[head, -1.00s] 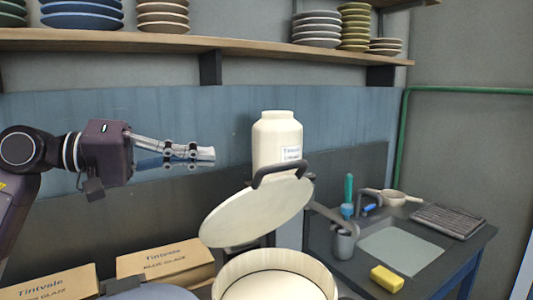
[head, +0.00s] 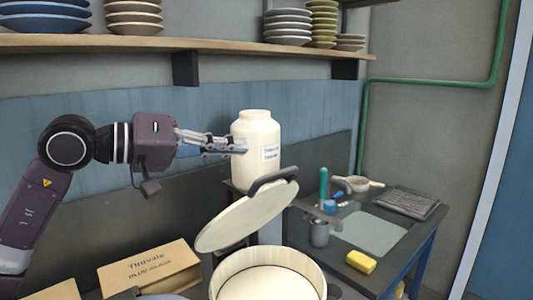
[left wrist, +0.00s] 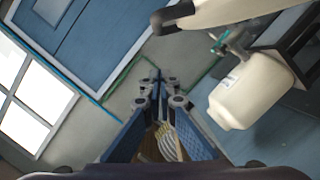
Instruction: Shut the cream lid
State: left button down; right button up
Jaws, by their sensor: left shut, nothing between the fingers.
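The cream lid (head: 247,216) stands open, tilted up over the round cream tub (head: 318,278), with a dark handle (head: 272,181) on its upper edge. Inside the tub a pale surface shows. My left gripper (head: 243,147) is shut and empty, above and left of the lid's handle, apart from it. Its fingertips overlap the left edge of a cream jar in the picture; I cannot tell if they touch it. In the left wrist view the shut fingers (left wrist: 159,78) point up the picture, and the lid (left wrist: 230,10) shows at the top edge. My right gripper is out of sight.
The tall cream jar (head: 256,137) stands behind the lid. Cardboard boxes (head: 150,267) lie left of the tub. A sink counter (head: 400,229) with a yellow sponge (head: 361,262) and grey cup (head: 319,233) is at right. A shelf (head: 140,42) of plates runs above.

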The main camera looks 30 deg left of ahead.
pick_arm(q)
jog(key=p, duration=0.3)
send_over(263, 187)
jog(key=w+a, duration=0.1)
jog(key=a, duration=0.1)
jog(key=shift+s+d+f+p, duration=0.15)
jog(key=shift+d+f, duration=0.15)
jog(key=shift+f, duration=0.35)
jog(key=shift+s+d+f+p, duration=0.15)
jog(key=shift+d+f, duration=0.15)
jog(key=shift+f, duration=0.3)
jog(key=shift+s+d+f, duration=0.15)
jog(key=shift+d+f, duration=0.2)
jog(key=shift+f, duration=0.2)
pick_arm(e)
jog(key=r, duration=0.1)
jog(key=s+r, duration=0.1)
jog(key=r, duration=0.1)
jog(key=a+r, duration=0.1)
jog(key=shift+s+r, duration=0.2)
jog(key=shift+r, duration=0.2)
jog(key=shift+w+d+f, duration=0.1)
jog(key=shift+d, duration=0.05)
